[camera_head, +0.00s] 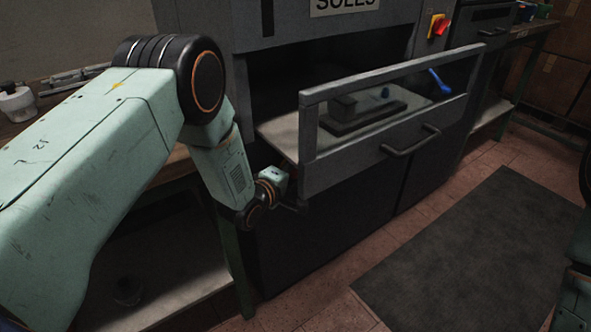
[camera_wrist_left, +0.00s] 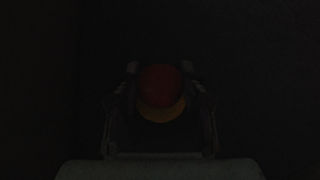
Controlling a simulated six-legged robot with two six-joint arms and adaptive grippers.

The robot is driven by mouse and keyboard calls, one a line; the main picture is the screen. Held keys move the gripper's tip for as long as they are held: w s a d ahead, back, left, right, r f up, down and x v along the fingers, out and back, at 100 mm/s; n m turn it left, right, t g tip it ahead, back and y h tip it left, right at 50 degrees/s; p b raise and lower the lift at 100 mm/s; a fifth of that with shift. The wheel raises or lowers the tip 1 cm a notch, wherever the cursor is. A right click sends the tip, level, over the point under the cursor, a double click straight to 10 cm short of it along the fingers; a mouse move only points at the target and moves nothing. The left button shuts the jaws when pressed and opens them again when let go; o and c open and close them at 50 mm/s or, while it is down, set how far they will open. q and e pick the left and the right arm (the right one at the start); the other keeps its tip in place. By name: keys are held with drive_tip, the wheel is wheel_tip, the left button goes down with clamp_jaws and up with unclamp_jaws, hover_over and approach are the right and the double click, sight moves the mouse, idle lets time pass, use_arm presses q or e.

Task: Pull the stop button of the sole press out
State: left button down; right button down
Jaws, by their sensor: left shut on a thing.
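The sole press (camera_head: 330,215) is a large dark grey machine with a "SOLES" sign. In the left wrist view the stop button (camera_wrist_left: 158,86) is a dim red round head with a yellow part (camera_wrist_left: 163,111) at its lower edge. My left gripper (camera_wrist_left: 160,70) is shut on the button, one finger on each side of it. In the head view the left gripper (camera_head: 290,206) is small and dark, low at the press's left side. The button cannot be made out there. My right gripper is out of the picture.
A framed clear guard with a handle (camera_head: 410,141) stands out at the press front. A red and yellow switch (camera_head: 438,26) is at upper right. A bench (camera_head: 165,172) stands left, close to my left arm. A dark mat (camera_head: 470,255) lies on the tiled floor.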

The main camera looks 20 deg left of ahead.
use_arm(q)
drive_tip(key=shift+s+d+f, duration=0.1)
drive_tip(key=shift+s+d, duration=0.15)
drive_tip(key=shift+d, duration=0.15)
drive_tip(key=c, duration=1.1)
unclamp_jaws()
drive_tip(key=shift+o, duration=1.4)
drive_tip(key=shift+s, duration=0.1)
drive_tip(key=shift+o, duration=0.5)
drive_tip(key=v, duration=1.2)
